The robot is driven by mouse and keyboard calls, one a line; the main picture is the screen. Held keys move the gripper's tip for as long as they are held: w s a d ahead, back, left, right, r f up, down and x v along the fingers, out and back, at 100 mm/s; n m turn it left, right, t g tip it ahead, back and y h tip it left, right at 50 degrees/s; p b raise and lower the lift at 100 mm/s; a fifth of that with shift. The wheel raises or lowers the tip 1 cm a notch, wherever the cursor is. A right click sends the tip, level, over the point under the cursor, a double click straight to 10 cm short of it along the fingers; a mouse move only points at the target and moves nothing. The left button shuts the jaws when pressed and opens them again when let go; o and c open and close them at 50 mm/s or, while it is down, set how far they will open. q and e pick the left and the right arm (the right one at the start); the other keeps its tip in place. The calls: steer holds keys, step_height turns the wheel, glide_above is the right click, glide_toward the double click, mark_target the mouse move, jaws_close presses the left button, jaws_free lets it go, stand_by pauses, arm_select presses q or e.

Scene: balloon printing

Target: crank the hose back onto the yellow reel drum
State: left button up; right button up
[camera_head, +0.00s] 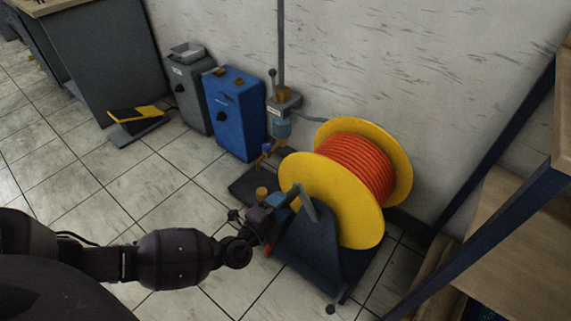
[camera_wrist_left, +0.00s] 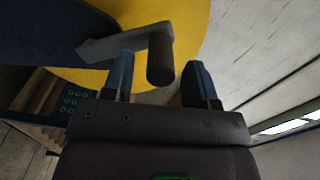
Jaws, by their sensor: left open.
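The yellow reel drum (camera_head: 330,205) stands on a dark blue stand, with orange hose (camera_head: 358,165) wound between its flanges. Its yellow flange (camera_wrist_left: 190,20) fills the upper part of the left wrist view. A grey crank arm (camera_head: 306,203) sits on the near side of the reel. In the left wrist view the crank arm (camera_wrist_left: 110,46) ends in a dark cylindrical grip (camera_wrist_left: 160,58). My left gripper (camera_head: 286,197) is at the crank. Its open fingers (camera_wrist_left: 160,78) lie on either side of the grip, with gaps visible. My right gripper is not in view.
A blue box (camera_head: 236,115) and a grey box (camera_head: 190,92) stand along the wall, left of a vertical pipe with a valve (camera_head: 284,105). A wooden-topped shelf (camera_head: 500,235) with dark blue posts is at the right.

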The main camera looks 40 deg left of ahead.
arm_select(q)
steer(key=s, duration=0.7)
steer(key=shift+s+a+p, duration=0.15)
steer(key=shift+s+p, duration=0.2)
